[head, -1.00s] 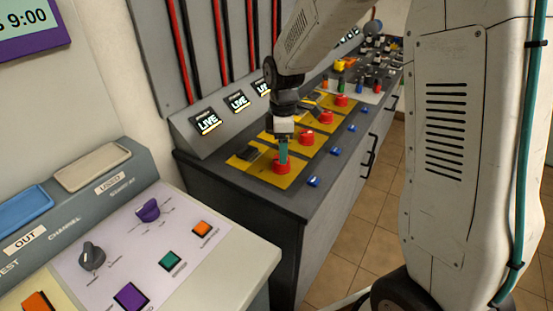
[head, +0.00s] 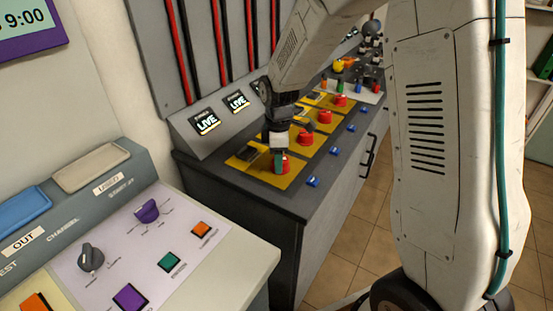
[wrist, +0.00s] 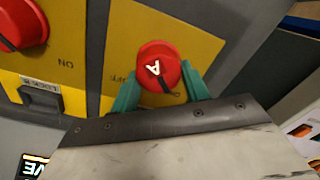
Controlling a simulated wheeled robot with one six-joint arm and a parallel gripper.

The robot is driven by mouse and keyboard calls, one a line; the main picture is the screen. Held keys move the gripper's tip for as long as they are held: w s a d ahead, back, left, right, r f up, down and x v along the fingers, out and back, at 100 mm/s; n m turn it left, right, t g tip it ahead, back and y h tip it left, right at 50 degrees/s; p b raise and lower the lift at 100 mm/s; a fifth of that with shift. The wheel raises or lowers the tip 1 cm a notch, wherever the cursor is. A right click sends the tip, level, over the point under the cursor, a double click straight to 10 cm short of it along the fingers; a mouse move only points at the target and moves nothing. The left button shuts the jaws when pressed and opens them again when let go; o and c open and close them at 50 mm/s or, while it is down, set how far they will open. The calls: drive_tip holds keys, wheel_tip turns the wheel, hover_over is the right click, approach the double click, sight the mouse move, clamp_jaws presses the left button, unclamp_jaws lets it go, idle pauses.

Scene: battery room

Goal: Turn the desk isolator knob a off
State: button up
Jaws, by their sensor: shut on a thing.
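The red isolator knob (head: 285,166), marked with a white A, is the nearest red knob on the grey desk. In the wrist view this knob (wrist: 157,62) sits on a yellow plate (wrist: 190,38), its black mark toward the lower right of the picture. My gripper (head: 279,163) is down at the knob. In the wrist view the teal fingers of my gripper (wrist: 160,82) are shut on it, one at each side. The OFF lettering (wrist: 118,78) is partly hidden by a finger. The nearest display (head: 206,122) reads LIVE.
More red knobs (head: 304,137) on yellow plates run back along the desk. A black latch (wrist: 42,100) lies beside knob A's neighbour. Small blue switches (head: 313,181) line the front edge. A console (head: 205,270) with purple, green and orange buttons stands at the near left.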

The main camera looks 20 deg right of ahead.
drive_tip(key=shift+s+d+f, duration=0.1)
drive_tip(key=shift+s+d, duration=0.05)
drive_tip(key=shift+s, duration=0.05)
drive_tip(key=shift+d+m, duration=0.25)
drive_tip(key=shift+m, duration=0.85)
drive_tip(key=m, duration=0.6)
drive_tip(key=shift+s, duration=0.1)
drive_tip(key=m, duration=0.4)
drive_tip(key=shift+m, duration=2.9)
drive_tip(key=o, duration=1)
